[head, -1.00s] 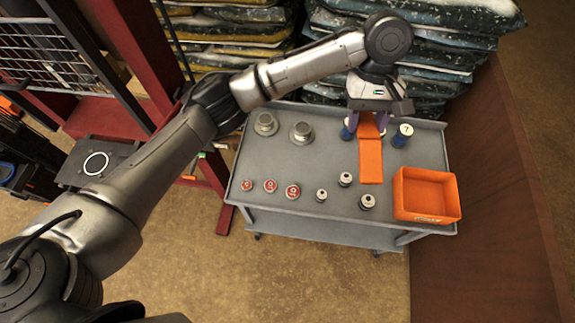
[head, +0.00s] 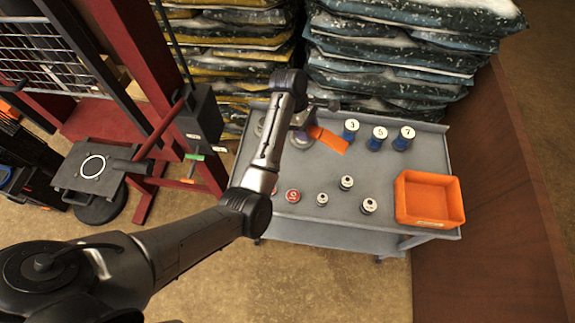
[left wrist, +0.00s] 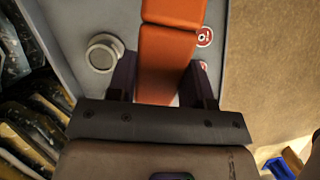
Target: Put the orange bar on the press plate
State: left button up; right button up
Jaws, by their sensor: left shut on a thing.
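The orange bar (head: 329,139) is in my left gripper (head: 305,127), above the back part of the grey cart. In the left wrist view the orange bar (left wrist: 168,55) runs between the two dark fingers of the left gripper (left wrist: 160,82), which are shut on it. In the head view my arm hides part of the gripper. The press plate (head: 80,180) is a dark plate with a white ring, at the left beside the red press frame, well apart from the bar. The right gripper is not in view.
The grey cart (head: 330,228) carries blue numbered cylinders (head: 376,138), small silver-and-black parts (head: 347,183), red-topped discs (head: 293,196) and an orange bin (head: 428,222). The red press frame (head: 208,170) stands between cart and plate. Stacked bags (head: 390,60) fill the back.

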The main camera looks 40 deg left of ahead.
pick_arm(q)
jog(key=s+a+f+n+t, duration=0.1)
jog(key=s+a+f+n, duration=0.3)
jog(key=a+f, duration=0.5)
notch_tip(320, 180, down, 2)
jog(key=shift+s+f+t+y, duration=0.2)
jog(key=shift+s+t+y, duration=0.1)
jog(key=shift+s, duration=0.25)
notch_tip(320, 180, down, 9)
jog(key=shift+r+b, duration=0.2)
jog(key=shift+b, duration=0.35)
jog(key=shift+f+p, duration=0.2)
jog(key=shift+p, duration=0.1)
jog(key=shift+f, duration=0.25)
jog(key=shift+f, duration=0.35)
